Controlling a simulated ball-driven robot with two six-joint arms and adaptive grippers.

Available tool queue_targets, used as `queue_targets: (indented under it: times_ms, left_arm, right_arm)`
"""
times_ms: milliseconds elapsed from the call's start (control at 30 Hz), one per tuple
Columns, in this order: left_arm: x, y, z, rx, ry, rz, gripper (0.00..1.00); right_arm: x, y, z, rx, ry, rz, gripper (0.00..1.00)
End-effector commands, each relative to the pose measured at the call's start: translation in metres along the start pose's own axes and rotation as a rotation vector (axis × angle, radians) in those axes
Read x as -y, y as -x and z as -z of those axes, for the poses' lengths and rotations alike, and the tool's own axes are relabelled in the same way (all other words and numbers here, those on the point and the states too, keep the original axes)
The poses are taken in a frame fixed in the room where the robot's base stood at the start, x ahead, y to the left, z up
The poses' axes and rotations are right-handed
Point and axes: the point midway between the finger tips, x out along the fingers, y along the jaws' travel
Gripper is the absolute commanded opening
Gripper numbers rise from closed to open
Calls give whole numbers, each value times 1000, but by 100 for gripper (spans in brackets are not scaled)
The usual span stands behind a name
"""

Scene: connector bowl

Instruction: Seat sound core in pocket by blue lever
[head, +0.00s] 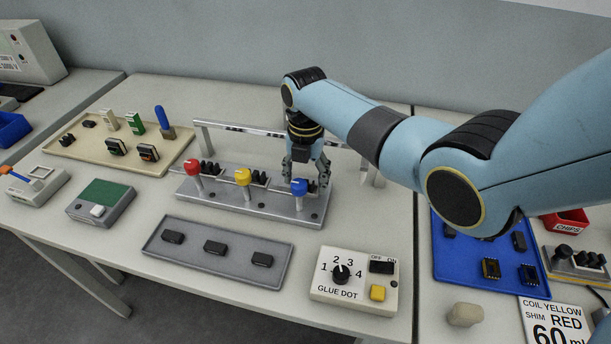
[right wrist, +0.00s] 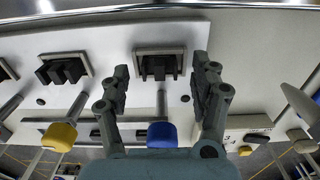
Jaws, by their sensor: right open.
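A metal fixture (head: 240,205) carries red (head: 193,168), yellow (head: 243,177) and blue (head: 299,187) levers. My right gripper (head: 306,172) is open behind the blue lever. In the right wrist view its fingers (right wrist: 162,90) stand apart on either side of the light-framed pocket (right wrist: 140,50) by the blue lever (right wrist: 162,134). A dark pronged piece (right wrist: 158,68) sits in that pocket, with a gap to both fingers. I cannot tell whether it is fully down or sound. A similar dark piece (right wrist: 62,70) shows by the yellow lever (right wrist: 60,137). My left gripper is out of view.
A grey tray (head: 187,259) in front holds three dark blocks. A glue-dot box (head: 352,298) stands to its right. A beige tray (head: 75,159) with several parts lies left, and a blue tray (head: 445,270) with dark parts lies right. A metal rail (head: 232,126) runs behind the fixture.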

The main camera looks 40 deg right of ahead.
Motion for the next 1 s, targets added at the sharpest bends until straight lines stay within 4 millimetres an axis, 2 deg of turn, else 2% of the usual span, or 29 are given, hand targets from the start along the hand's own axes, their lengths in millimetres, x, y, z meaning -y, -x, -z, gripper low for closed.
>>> queue_targets:
  times_ms: [167, 267, 500, 700, 1000]
  left_arm:
    - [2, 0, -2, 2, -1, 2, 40]
    - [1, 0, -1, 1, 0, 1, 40]
    - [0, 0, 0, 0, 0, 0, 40]
    - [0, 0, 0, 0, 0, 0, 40]
    - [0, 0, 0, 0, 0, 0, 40]
  right_arm:
    - [0, 9, -1, 2, 0, -2, 63]
    - [0, 26, -1, 3, 0, -2, 63]
    - [-1, 80, -1, 3, 0, -3, 63]
    - [0, 111, 0, 1, 0, -1, 63]
    - [0, 120, 0, -1, 0, 1, 63]
